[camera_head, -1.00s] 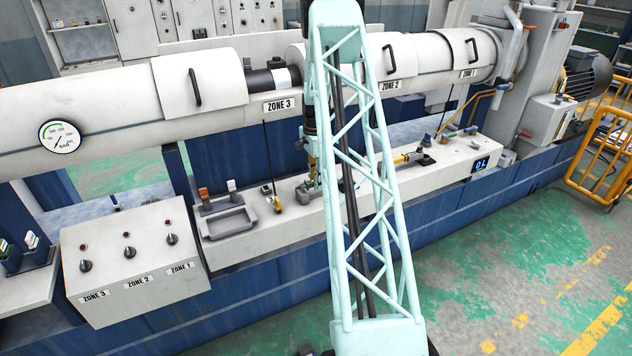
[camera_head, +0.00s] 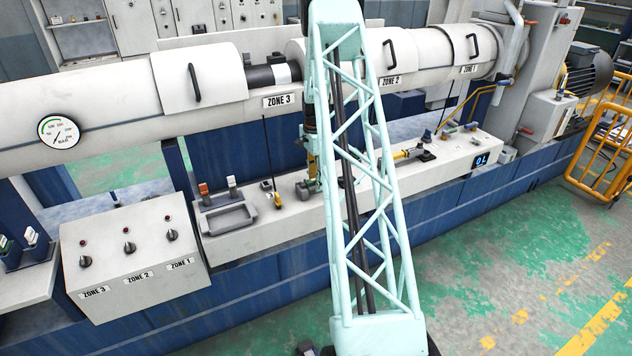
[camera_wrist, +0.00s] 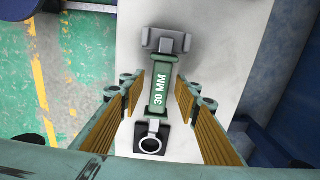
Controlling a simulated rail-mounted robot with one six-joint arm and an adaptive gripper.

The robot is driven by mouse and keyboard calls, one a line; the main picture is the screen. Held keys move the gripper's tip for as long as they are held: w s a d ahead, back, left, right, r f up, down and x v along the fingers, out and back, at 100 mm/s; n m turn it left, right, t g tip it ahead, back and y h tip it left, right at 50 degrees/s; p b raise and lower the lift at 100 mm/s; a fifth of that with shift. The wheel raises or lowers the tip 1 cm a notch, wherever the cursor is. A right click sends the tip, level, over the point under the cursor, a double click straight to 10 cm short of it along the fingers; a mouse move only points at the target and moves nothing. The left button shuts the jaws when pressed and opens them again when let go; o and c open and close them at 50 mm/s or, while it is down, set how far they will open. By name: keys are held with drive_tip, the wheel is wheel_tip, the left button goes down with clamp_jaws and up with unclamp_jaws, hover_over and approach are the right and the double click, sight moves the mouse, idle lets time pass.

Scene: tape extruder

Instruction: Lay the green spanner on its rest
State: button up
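The green spanner (camera_wrist: 159,92), marked "30 MM", shows in the wrist view between the two fingers of my gripper (camera_wrist: 160,84). Strips of white surface show between the spanner and each finger, so my gripper is open around it. The spanner's jaw end is at a grey block (camera_wrist: 163,41), and its ring end (camera_wrist: 150,145) is over a black block (camera_wrist: 140,138). Whether the spanner touches both blocks is hard to tell. In the head view my gripper (camera_head: 313,178) is low over the white ledge, partly behind my arm, and the spanner cannot be made out.
The white ledge (camera_head: 262,232) holds a grey tray (camera_head: 227,219) to the left and a yellow-handled tool (camera_head: 408,153) to the right. A control box (camera_head: 130,255) stands at the left. The heated barrel (camera_head: 110,105) runs above. Green floor (camera_head: 520,260) lies open in front.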

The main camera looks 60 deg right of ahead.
drive_tip(key=shift+r, duration=0.1)
wheel_tip(320, 180, up, 12)
idle(1.0)
drive_tip(key=shift+a, duration=0.1)
idle(0.7)
idle(0.3)
